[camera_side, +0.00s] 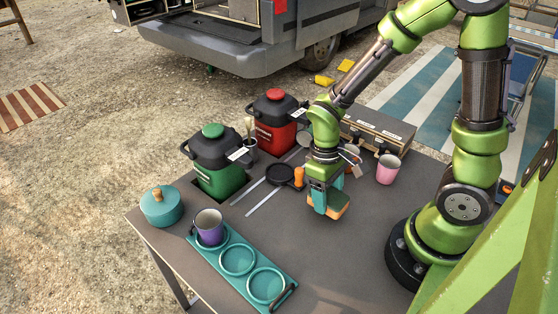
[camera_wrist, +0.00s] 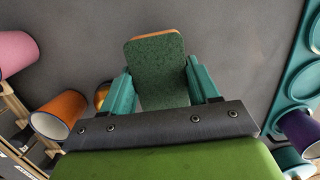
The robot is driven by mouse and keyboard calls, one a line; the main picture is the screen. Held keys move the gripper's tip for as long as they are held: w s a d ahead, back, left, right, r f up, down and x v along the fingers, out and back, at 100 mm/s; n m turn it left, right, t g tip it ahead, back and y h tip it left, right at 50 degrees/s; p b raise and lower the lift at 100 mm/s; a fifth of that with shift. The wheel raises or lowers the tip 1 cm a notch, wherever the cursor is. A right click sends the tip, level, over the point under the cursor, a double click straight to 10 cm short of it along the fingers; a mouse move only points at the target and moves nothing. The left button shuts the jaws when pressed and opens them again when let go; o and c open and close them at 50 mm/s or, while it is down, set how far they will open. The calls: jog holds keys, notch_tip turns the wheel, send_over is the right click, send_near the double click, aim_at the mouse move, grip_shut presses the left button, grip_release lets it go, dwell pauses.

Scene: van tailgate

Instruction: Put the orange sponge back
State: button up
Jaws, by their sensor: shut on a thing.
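The orange sponge (camera_side: 337,213) has a dark green scouring side, which faces the camera in the wrist view (camera_wrist: 155,62). My gripper (camera_side: 327,202) is shut on the sponge, with a teal finger on each side of it. In the wrist view the fingers (camera_wrist: 162,88) grip the sponge's near part and its far part sticks out. The sponge hangs over the grey table (camera_side: 350,262), right of the small black pan; I cannot tell how high it is. No place that is clearly the sponge's own can be made out.
A teal tray (camera_side: 219,264) with three rings holds a purple cup (camera_side: 208,226). A teal lidded pot (camera_side: 161,208), a green jug (camera_side: 215,170), a red jug (camera_side: 273,130) and a black pan (camera_side: 280,176) stand left. A pink cup (camera_side: 388,170) stands right, by a case (camera_side: 378,132). The front table is clear.

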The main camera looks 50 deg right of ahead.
jog(key=shift+f, duration=1.2)
jog(key=o, duration=0.9)
jog(key=shift+f, duration=0.15)
jog(key=r, duration=0.4)
jog(key=w+r, duration=0.1)
jog(key=r, duration=0.3)
jog(key=w+r, duration=0.1)
jog(key=r, duration=0.3)
jog(key=shift+r, duration=0.1)
jog(key=r+m+t, duration=0.1)
jog(key=r+t, duration=0.2)
jog(key=r, duration=0.1)
jog(key=s+r+m+t+y, duration=0.1)
jog(key=r+t, duration=0.2)
jog(key=s+a+r+m+t+y, duration=0.1)
jog(key=r+m+t, duration=0.1)
jog(key=r+t, duration=0.1)
jog(key=shift+s+r, duration=0.1)
jog(key=shift+r, duration=0.75)
